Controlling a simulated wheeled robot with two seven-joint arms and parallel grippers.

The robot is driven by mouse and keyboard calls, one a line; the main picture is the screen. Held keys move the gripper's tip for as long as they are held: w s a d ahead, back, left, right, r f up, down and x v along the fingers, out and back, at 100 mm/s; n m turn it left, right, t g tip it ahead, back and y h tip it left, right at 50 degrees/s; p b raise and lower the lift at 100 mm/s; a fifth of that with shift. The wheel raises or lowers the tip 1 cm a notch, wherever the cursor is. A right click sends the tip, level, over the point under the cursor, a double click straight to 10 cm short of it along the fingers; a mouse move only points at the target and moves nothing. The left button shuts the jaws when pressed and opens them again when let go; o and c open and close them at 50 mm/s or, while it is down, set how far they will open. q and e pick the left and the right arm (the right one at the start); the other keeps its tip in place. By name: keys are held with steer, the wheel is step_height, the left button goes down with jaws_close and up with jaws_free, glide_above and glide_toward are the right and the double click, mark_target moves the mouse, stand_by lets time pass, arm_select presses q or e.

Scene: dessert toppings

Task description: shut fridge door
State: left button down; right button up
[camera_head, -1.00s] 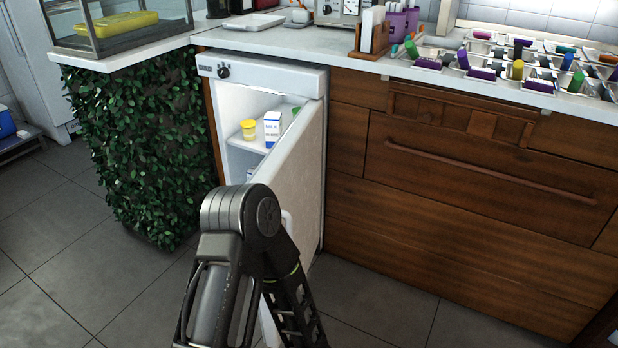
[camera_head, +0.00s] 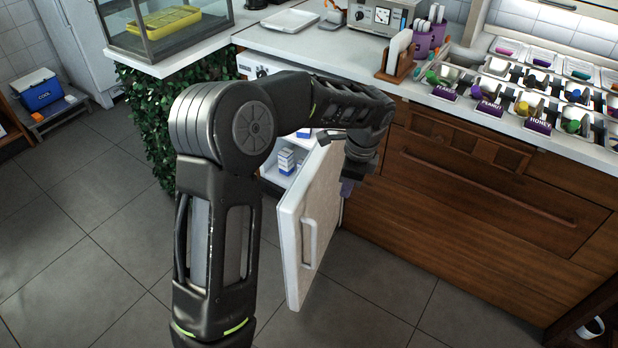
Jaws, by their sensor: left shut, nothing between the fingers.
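The white fridge door (camera_head: 318,225) stands open, swung out from the small fridge under the counter. Its outer face with the white handle (camera_head: 309,243) is turned to the right. The fridge body (camera_head: 262,66) is mostly hidden behind my left arm; a blue-and-white carton (camera_head: 287,161) shows inside. My left arm crosses above the door. My left gripper (camera_head: 348,187) points down at the door's outer side, near the hinge end, shut and empty. Its fingertips are small and partly hidden, and I cannot tell whether they touch the door. My right gripper is out of view.
Wooden drawers (camera_head: 470,200) stand right of the fridge. The counter above carries topping trays (camera_head: 520,85) and a purple utensil holder (camera_head: 428,38). A leafy panel (camera_head: 150,120) is at the left. The tiled floor (camera_head: 110,260) in front is clear.

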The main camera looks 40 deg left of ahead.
arm_select(q)
steer(key=shift+s+a+r+m+g+y, duration=0.2)
steer(key=shift+s+a+r+m+g, duration=0.1)
steer(key=shift+s+a+r, duration=0.25)
steer(key=shift+s+a+r+m+g+y, duration=0.2)
steer(key=shift+s+a+r+m, duration=0.15)
steer(key=shift+a+r, duration=0.3)
steer(key=shift+f, duration=0.15)
glide_above(308, 200)
steer(key=s+d, duration=0.4)
step_height(308, 200, down, 10)
steer(key=shift+w+d+r, duration=0.1)
steer(key=shift+r, duration=0.15)
steer(key=shift+a, duration=0.5)
steer(key=shift+a, duration=0.1)
